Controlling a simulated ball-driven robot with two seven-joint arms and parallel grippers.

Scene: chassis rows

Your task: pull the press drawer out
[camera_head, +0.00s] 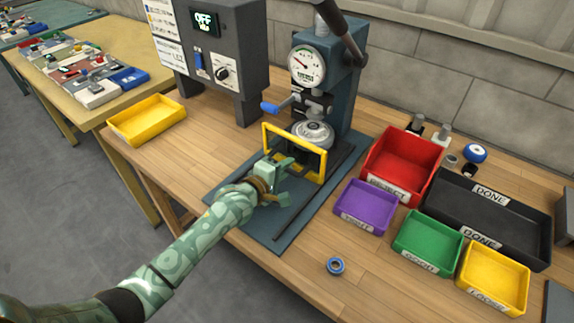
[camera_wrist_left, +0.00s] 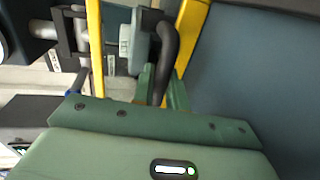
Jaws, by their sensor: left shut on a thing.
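The press (camera_head: 325,80) stands on the wooden bench, with a round gauge and a blue-grey column. My left gripper (camera_head: 284,172) is at the near side of this panel. In the left wrist view, the green fingers (camera_wrist_left: 160,88) are shut on a curved black handle (camera_wrist_left: 168,45) beside the yellow frame bars (camera_wrist_left: 186,35). The fingers hide part of the handle. My right gripper is out of view.
The blue-grey base plate (camera_head: 262,228) in front of the press is mostly clear. Purple (camera_head: 365,220), red (camera_head: 376,184), green (camera_head: 412,262) and yellow bins stand to the right. A control box (camera_head: 228,60) stands behind left.

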